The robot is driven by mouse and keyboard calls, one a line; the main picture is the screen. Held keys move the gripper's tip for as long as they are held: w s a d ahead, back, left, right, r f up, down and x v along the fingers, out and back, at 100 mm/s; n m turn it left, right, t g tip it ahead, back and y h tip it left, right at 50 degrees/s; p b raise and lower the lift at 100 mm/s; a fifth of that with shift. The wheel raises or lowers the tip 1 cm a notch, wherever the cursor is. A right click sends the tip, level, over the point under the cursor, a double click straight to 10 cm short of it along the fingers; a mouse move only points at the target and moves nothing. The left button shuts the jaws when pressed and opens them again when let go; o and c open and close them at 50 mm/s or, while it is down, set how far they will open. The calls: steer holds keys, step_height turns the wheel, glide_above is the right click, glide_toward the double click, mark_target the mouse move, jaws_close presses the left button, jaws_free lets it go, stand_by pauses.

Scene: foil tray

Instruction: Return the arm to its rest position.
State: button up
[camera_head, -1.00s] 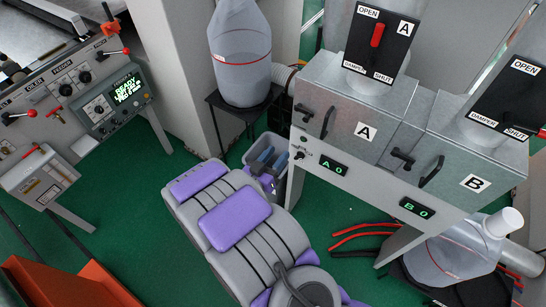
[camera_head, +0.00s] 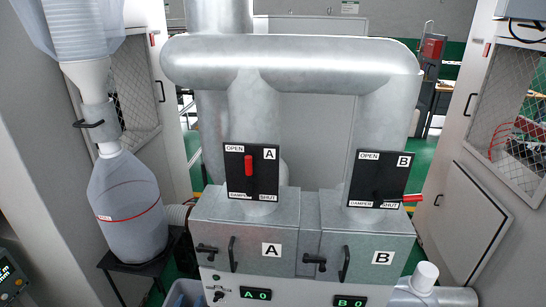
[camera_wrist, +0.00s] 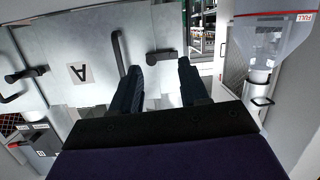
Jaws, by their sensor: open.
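My gripper (camera_wrist: 160,68) shows in the wrist view, with its two dark fingers apart and nothing between them. The grey box door with the letter A (camera_wrist: 65,75) appears upside down beyond the fingers, with its bar handle (camera_wrist: 118,50) and latch (camera_wrist: 163,57) near the fingertips. How far they are from the fingers I cannot tell. My arm does not show in the head view. There, box A (camera_head: 245,232) and box B (camera_head: 370,245) stand side by side with their doors closed.
Damper A's red lever (camera_head: 248,165) stands upright; damper B's (camera_head: 411,198) points right. A clear collection bottle (camera_head: 128,210) stands on a black stand at left; it also shows in the wrist view (camera_wrist: 272,45). Displays read A 0 (camera_head: 255,294) and B 0 (camera_head: 350,301).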

steer(key=w+d+r+g+y+b, duration=0.1)
steer(key=w+d+r+g+y, duration=0.25)
steer(key=r+g, duration=0.2)
steer(key=s+d+r+g+y+b, duration=0.1)
steer(key=s+d+r+g, duration=0.1)
steer(key=s+d, duration=0.15)
steer(key=s+d+r+g+y, duration=0.1)
steer(key=s+d+r+g, duration=0.1)
steer(key=d, duration=0.2)
steer(key=s+d+r+g+h+b, duration=0.2)
steer(key=s+d+g+h, duration=0.3)
steer(key=s+d, duration=2)
steer(key=d+r+g, duration=0.1)
steer(key=d+g, duration=0.1)
steer(key=shift+s+d+m, duration=0.3)
steer(key=shift+s+d, duration=0.05)
steer(key=shift+s, duration=0.05)
steer(key=shift+r+g, duration=0.1)
steer(key=shift+g, duration=0.15)
steer(key=shift+o, duration=0.4)
